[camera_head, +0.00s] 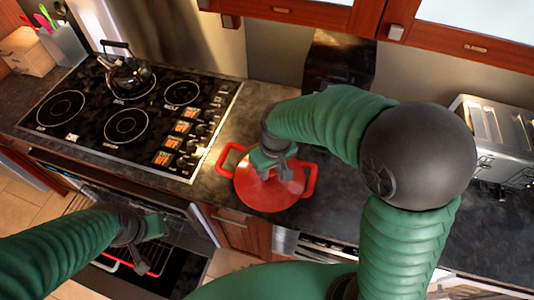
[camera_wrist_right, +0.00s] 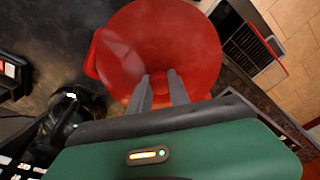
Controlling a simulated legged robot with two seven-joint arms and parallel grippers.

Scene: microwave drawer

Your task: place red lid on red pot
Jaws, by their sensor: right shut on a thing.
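The red pot (camera_head: 310,181) stands on the dark counter right of the stove, with a handle sticking out on each side. The red lid (camera_head: 262,197) is over the pot and covers its opening. It also fills the upper middle of the right wrist view (camera_wrist_right: 160,40), where a pot handle (camera_wrist_right: 91,55) shows at its left edge. I cannot tell whether the lid touches the rim all round. My right gripper (camera_head: 277,172) points down at the lid's middle and is shut on its knob. My left gripper (camera_head: 152,232) is low at the left, away from the pot; its fingers are unclear.
A stove (camera_head: 125,115) with a kettle (camera_head: 127,77) lies to the left. A metal toaster (camera_head: 497,135) stands at the far right. An open oven (camera_head: 165,267) with a rack is below the stove, near my left gripper. Wooden cabinets (camera_head: 290,12) hang above.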

